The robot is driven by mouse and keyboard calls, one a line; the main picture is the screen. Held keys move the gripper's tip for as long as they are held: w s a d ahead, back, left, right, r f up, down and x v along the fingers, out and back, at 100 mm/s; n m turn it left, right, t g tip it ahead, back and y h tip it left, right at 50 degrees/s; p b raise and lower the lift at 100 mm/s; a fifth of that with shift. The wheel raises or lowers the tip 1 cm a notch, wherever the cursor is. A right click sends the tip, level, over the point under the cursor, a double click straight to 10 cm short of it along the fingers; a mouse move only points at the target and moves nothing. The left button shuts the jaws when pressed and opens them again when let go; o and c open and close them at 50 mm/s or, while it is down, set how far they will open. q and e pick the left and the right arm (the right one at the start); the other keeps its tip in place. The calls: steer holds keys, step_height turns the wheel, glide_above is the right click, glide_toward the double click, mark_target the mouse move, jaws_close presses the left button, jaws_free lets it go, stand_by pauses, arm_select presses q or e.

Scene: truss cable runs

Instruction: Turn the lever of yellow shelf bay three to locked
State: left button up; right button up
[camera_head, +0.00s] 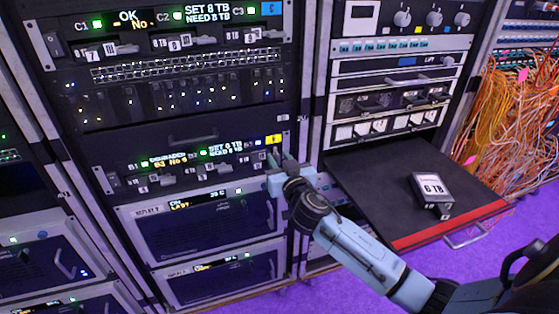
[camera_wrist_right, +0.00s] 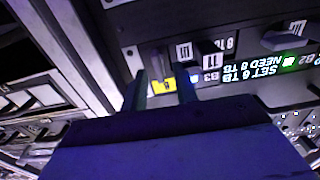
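The yellow shelf is the lower dark unit with a yellow tag (camera_head: 273,139) at its right end. A grey lever-like part (camera_wrist_right: 160,63) lies just beyond the fingertips; contact cannot be told. My left gripper is not in view.
A pulled-out black tray (camera_head: 375,185) with a red front edge (camera_head: 450,226) holds a drive marked 6 TB (camera_head: 431,189), right of my arm. A similar shelf with a blue tag (camera_head: 271,8) is above. Orange cables (camera_head: 510,120) hang at the far right.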

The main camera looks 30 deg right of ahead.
steer(key=shift+w, duration=0.25)
jaws_close()
